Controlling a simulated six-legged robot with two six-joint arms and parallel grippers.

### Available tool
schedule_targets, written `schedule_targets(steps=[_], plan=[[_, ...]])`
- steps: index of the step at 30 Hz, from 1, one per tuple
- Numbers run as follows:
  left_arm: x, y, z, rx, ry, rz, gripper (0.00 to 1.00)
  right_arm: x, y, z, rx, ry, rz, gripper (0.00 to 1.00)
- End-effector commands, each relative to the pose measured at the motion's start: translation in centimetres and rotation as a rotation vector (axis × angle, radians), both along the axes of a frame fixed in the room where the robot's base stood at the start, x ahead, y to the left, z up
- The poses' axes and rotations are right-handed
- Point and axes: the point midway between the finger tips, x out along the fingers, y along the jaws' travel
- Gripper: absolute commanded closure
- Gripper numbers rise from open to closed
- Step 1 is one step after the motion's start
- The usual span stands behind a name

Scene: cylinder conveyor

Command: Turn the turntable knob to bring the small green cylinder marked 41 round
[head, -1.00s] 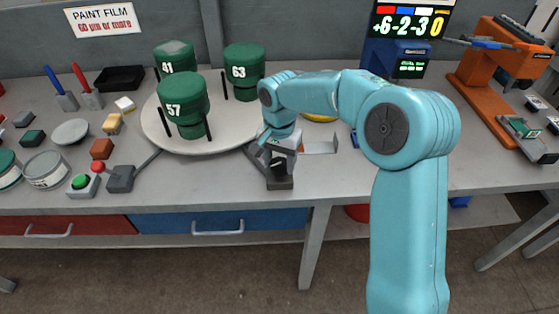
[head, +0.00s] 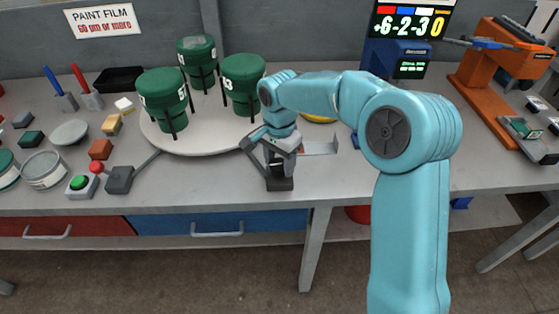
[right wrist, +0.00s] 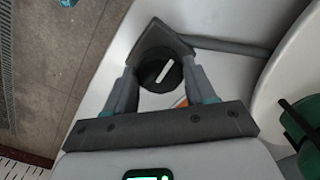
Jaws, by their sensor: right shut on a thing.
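The black turntable knob (right wrist: 160,74), with a white line on top, sits on a dark grey base (head: 281,184) at the bench's front edge. My right gripper (right wrist: 160,86) is shut on the knob; the same gripper (head: 278,164) shows in the head view. The round white turntable (head: 205,142) carries three green cylinders with dark posts. The one marked 41 (head: 197,52) is at the back, its label turned left and hard to read. The one marked 57 (head: 162,92) is at the left and the one marked 63 (head: 243,75) at the right. My left gripper is out of view.
Small blocks, tins and a black tray (head: 118,79) fill the bench's left side. An orange machine (head: 488,75) stands at the right.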

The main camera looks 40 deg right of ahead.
Motion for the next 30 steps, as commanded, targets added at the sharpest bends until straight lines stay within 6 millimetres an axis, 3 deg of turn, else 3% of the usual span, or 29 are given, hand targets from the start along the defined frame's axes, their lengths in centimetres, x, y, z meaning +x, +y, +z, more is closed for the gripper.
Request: schedule_targets(steps=[30], plan=[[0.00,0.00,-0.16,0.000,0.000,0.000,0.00,-0.14,0.09,-0.22,0.002,0.007,-0.047,0.76]])
